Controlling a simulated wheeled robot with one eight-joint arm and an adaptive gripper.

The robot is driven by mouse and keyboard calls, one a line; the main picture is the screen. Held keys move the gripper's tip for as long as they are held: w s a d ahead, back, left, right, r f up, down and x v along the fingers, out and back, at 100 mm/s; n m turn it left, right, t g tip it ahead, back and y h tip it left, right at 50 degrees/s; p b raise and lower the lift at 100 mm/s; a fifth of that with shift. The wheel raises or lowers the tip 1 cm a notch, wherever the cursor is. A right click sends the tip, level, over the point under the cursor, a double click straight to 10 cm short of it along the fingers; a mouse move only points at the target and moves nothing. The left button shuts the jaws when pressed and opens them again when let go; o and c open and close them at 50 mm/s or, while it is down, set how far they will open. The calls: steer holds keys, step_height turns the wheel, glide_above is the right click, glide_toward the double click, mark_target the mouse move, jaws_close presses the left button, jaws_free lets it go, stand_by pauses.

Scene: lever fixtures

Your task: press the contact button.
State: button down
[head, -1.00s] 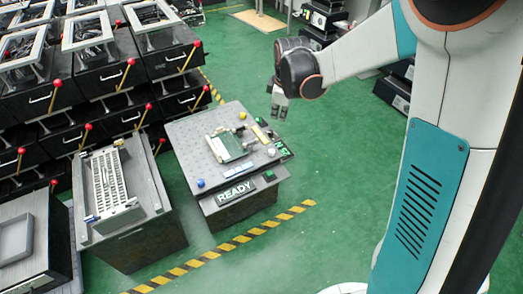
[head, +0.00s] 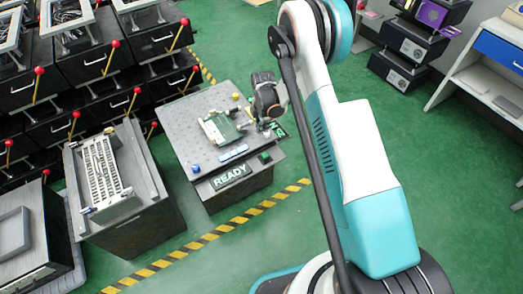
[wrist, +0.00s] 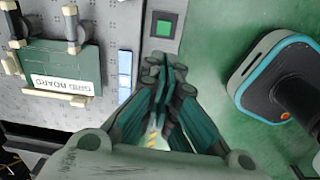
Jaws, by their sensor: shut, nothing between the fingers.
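The likely contact button, a green square in a dark frame, sits on the front strip of the test fixture in the head view (head: 265,157). It also shows near the top of the wrist view (wrist: 163,29). No label on it is readable. My gripper (head: 265,124) is over the right part of the fixture top in the head view. In the wrist view its fingers (wrist: 164,63) are together and empty, with their tips below the button in the picture and apart from it. Their height above the fixture is hard to tell.
The fixture's grey top (head: 172,128) carries a green grid board (wrist: 62,66), light blue blocks (wrist: 125,76), and blue and yellow knobs. A READY sign (head: 230,175) is on its front. A second bench (head: 75,165) stands left. Green floor is clear in front.

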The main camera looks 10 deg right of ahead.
mark_target(265, 156)
steer(key=shift+n, duration=0.5)
steer(key=shift+f, duration=2)
step_height(265, 156, down, 14)
steer(key=b, duration=0.5)
